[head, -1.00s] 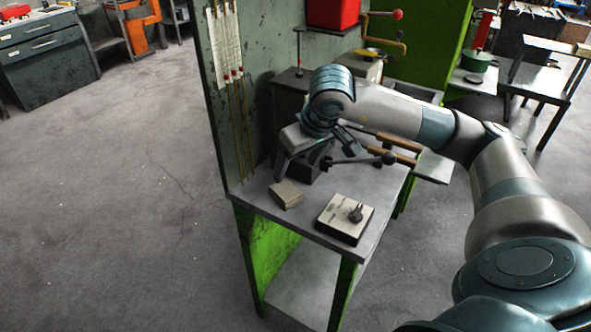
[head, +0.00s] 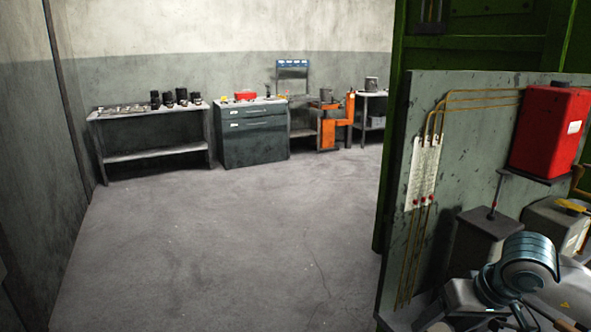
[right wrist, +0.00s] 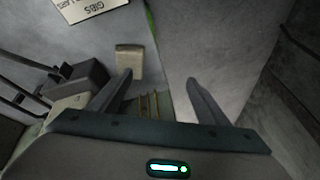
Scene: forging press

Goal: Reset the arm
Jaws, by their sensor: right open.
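My right arm shows at the lower right of the head view, its wrist in front of the panel and the gripper body (head: 462,298) partly cut off by the bottom edge. In the right wrist view my right gripper (right wrist: 159,80) is open, its two dark fingers apart with nothing held between them. A small beige block (right wrist: 129,62) lies beyond the left fingertip. My left gripper is not in view.
A grey panel (head: 468,150) with brass pipes carries a red box (head: 550,132) at the right. A lettered plate (right wrist: 92,8) and a dark block (right wrist: 75,78) show in the wrist view. A workbench (head: 150,113) and a drawer cabinet (head: 252,138) line the far wall. The floor (head: 230,240) is open.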

